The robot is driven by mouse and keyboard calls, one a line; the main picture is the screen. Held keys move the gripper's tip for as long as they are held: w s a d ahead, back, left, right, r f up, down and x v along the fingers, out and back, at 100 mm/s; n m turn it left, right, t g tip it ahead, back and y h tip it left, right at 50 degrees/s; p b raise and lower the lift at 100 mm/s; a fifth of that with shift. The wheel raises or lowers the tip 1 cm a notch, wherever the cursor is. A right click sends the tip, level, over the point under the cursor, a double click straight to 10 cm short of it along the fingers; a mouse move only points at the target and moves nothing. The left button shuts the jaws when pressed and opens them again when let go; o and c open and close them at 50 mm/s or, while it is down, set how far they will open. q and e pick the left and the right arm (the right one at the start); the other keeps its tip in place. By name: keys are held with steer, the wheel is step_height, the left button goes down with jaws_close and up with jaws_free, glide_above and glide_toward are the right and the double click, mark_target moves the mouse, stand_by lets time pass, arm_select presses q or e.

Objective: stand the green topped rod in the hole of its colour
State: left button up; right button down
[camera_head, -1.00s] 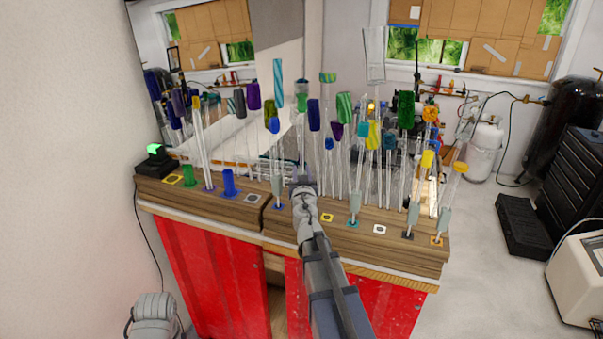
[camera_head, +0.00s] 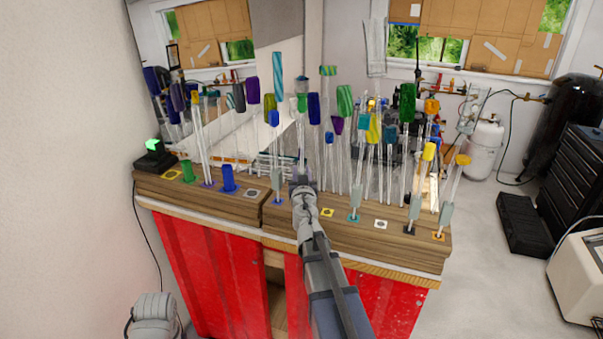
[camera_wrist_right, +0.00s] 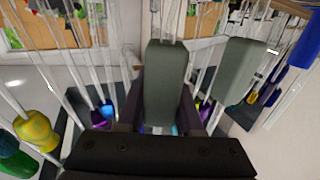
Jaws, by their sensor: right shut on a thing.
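The lower end is hidden behind my gripper. A green collar (camera_head: 188,170) stands on the bench at the left, at a green mark, far left of my right gripper. My left gripper is not clearly seen; only a grey part of my arm shows at bottom left.
A blue-topped rod (camera_head: 274,118) stands close left of my right gripper; its neighbour's grey sleeve (camera_wrist_right: 250,70) is close in the wrist view. Teal, yellow and orange-topped rods stand to the right. The wooden bench (camera_head: 300,235) has coloured hole marks. A mirror is behind.

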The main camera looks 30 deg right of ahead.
steer(key=shift+f, duration=0.25)
steer(key=shift+c, duration=2.4)
jaws_free()
steer(key=shift+s, duration=0.1)
steer(key=v, duration=0.7)
steer(key=shift+s+a, duration=0.2)
steer(key=shift+s, duration=0.05)
